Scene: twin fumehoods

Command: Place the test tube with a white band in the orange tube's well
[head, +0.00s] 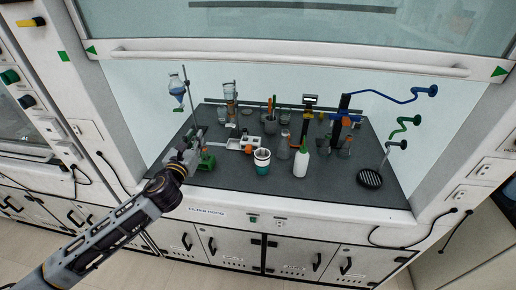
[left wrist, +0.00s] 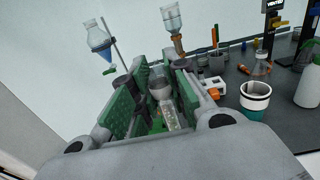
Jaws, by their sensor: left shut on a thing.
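My left gripper (head: 196,153) reaches over the left front of the dark worktop. In the left wrist view its green-padded fingers (left wrist: 160,84) are shut on a clear, greyish tube-like thing (left wrist: 171,114), taken as the test tube. The fingers partly hide it, and I cannot make out its white band. A small white rack (head: 243,145) stands just right of the gripper. The rack's wells are too small to tell apart. My right gripper is not in view.
A cup with a teal lower part (head: 262,162), a white bottle (head: 299,162) and flasks (head: 284,149) stand right of the rack. A funnel of blue liquid (head: 178,92) hangs on a stand behind the gripper.

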